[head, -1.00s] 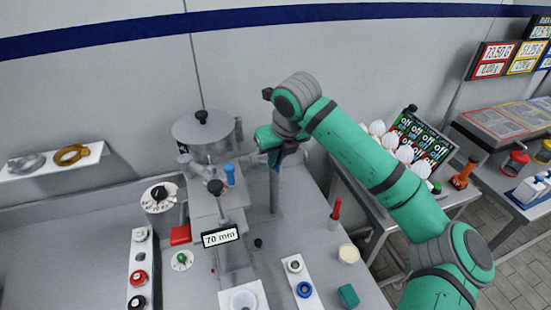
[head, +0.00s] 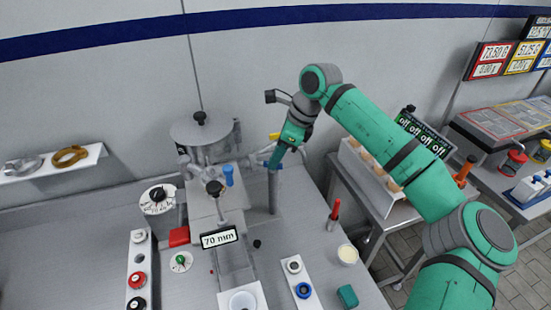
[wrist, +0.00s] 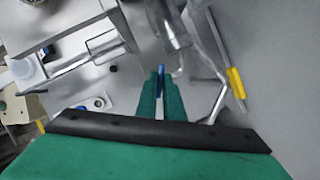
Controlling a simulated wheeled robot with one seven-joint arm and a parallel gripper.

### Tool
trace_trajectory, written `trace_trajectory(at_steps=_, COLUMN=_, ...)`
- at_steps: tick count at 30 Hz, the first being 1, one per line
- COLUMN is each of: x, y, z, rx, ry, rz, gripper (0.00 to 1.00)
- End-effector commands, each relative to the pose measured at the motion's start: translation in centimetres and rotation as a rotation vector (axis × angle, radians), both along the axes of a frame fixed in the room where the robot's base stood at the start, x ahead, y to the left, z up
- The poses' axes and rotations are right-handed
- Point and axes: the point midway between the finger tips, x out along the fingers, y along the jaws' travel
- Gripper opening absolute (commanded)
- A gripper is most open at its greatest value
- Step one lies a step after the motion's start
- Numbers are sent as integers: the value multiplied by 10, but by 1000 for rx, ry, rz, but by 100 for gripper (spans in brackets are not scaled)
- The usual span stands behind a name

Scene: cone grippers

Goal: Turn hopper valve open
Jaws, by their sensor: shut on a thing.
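A lidded metal hopper (head: 203,140) stands at the back of the bench in the head view. To its right, a grey post (head: 273,195) rises from the bench, with metal pipework at its top. My gripper (head: 275,162) points down at the top of this post. In the wrist view, my gripper (wrist: 161,84) is shut on a small blue handle (wrist: 161,70), of which only the tip shows between the fingers. A yellow handle (wrist: 235,82) on a metal rod is to the right and apart from the fingers; it also shows in the head view (head: 274,136).
A blue-topped part (head: 228,174) and a black knob (head: 214,187) stand left of the post. A "70 mm" display (head: 220,239) is in front. A red-handled tool (head: 335,212) stands to the right. A tray (head: 377,178) sits on the side table under my arm.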

Motion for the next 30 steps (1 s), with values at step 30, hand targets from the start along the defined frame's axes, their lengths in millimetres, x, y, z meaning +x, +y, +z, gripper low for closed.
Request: trace_trajectory(at_steps=30, x=6, y=0, z=1, rx=-2, ry=-4, rz=559, gripper=0)
